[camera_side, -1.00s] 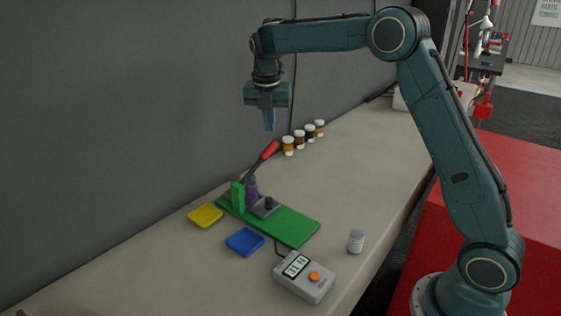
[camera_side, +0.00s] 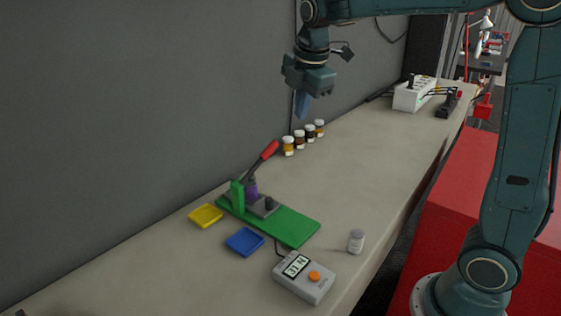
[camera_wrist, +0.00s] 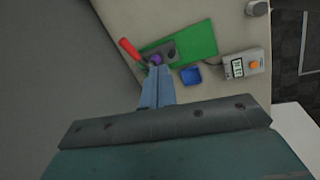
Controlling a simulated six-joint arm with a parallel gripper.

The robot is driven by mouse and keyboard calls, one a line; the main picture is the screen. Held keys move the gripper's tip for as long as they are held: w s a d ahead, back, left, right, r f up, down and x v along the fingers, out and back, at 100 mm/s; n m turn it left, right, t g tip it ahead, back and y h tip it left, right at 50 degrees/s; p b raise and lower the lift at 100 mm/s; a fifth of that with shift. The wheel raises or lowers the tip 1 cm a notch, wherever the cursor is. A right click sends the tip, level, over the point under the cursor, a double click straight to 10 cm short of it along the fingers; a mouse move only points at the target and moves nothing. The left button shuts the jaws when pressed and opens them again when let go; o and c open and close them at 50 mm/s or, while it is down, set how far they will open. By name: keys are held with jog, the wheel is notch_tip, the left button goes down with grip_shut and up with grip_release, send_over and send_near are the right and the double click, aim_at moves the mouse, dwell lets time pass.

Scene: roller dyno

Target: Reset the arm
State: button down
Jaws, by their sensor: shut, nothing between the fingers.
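My gripper (camera_side: 301,104) is raised above the bench beside the grey wall, with its fingers shut and nothing between them. In the wrist view the closed blue fingers (camera_wrist: 158,84) point toward the lever device below, well apart from it. The device has a green base (camera_side: 285,226), a purple part (camera_side: 250,189) and a red-handled lever (camera_side: 268,151) that tilts up. Its red handle also shows in the wrist view (camera_wrist: 129,48).
A yellow tray (camera_side: 206,216), a blue tray (camera_side: 245,241), a grey meter (camera_side: 304,277) and a small capped vial (camera_side: 356,241) stand near the device. Several jars (camera_side: 299,140) line the wall. A white box (camera_side: 413,95) is at the far end. The middle of the bench is clear.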

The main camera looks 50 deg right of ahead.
jog(key=s+a+f+m+t, duration=0.1)
jog(key=s+a+f+m, duration=0.1)
jog(key=s+m, duration=0.5)
jog(key=s+a+f+m+t+y, duration=0.1)
jog(key=s+a+m, duration=0.3)
jog(key=s, duration=1.2)
jog(key=f+m, duration=0.1)
jog(key=m, duration=0.3)
jog(key=shift+s+f+t+y, duration=0.25)
jog(key=shift+f+t+y, duration=0.05)
jog(key=shift+f+t, duration=0.1)
